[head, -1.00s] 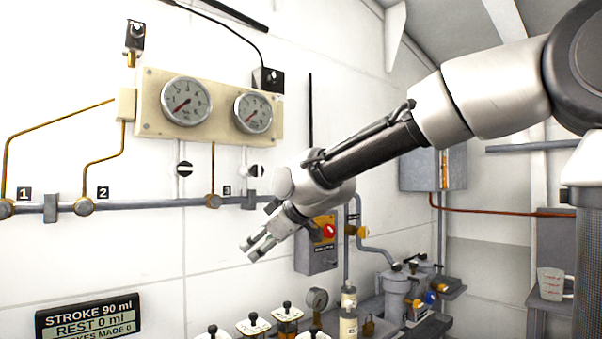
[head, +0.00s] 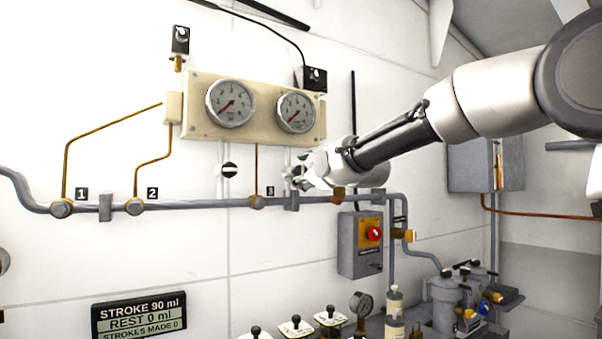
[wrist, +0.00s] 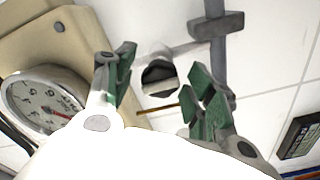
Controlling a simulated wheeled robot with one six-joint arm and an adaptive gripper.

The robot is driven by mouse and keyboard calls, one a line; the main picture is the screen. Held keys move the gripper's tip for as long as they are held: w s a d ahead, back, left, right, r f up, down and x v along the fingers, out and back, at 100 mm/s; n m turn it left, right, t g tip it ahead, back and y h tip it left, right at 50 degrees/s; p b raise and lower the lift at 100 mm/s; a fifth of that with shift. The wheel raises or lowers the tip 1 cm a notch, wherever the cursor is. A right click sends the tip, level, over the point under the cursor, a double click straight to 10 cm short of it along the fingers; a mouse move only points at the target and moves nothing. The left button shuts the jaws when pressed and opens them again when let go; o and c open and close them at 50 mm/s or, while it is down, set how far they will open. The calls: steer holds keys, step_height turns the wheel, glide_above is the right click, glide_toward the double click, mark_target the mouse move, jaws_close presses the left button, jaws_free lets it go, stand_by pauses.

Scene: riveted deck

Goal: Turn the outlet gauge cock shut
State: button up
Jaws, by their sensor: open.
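Two round black-and-white cocks sit on pale pipes below a cream panel (head: 262,133) with two gauges. The left cock (head: 229,170) stands clear under the left gauge (head: 230,103). The right one, under the right gauge (head: 297,111), is hidden behind my gripper (head: 292,178) in the head view. No label readable here tells which is the outlet one. In the wrist view a cock (wrist: 158,80) shows just beyond and between the green-padded fingers of my gripper (wrist: 163,78). The fingers are open and empty; contact with the cock is not visible.
A grey pipe (head: 185,206) with numbered brass fittings runs along the wall below the cocks. A grey switch box (head: 358,243) with a red knob hangs below my wrist. Several white-plated levers (head: 296,326) stand low in front.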

steer(key=shift+w+a, duration=0.25)
steer(key=shift+w, duration=0.1)
steer(key=c, duration=1.1)
steer(key=shift+o, duration=0.2)
